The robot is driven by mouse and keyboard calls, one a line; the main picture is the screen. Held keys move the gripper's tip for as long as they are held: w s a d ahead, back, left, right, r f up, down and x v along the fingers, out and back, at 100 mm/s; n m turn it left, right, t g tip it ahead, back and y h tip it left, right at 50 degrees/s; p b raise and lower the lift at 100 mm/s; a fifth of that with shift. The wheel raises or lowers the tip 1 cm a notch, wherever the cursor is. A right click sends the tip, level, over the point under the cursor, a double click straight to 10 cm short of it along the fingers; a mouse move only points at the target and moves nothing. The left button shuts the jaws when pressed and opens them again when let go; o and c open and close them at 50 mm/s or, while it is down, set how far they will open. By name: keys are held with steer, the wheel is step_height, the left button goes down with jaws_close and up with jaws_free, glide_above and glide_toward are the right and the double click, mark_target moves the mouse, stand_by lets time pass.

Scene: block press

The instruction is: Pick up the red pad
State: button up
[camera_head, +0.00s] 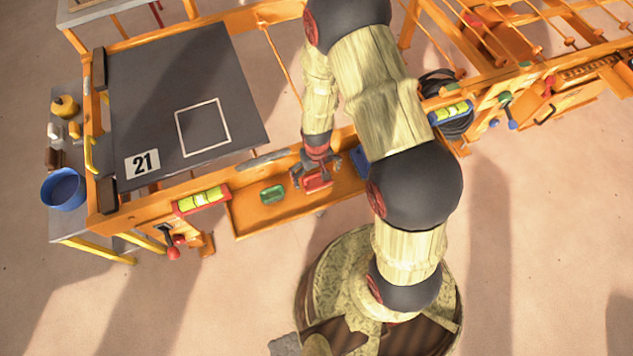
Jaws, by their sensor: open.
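A red pad (316,183) lies in the orange tray (249,214) at the front of the orange frame. My gripper (316,172) is open and reaches down over the red pad, with its fingers close around or just above it. I cannot tell whether the fingers touch the pad. The gripper and wrist hide part of the pad.
A green pad (272,194) lies left of the red pad in the tray, and a blue pad (360,160) lies to its right beside my arm. A dark plate (180,75) marked 21 fills the left. A blue bowl (63,188) stands far left.

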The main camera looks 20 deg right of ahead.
steer(key=shift+f, duration=0.25)
steer(key=shift+c, duration=1.2)
steer(key=c, duration=1.1)
steer(key=shift+c, duration=0.7)
steer(key=shift+r, duration=0.1)
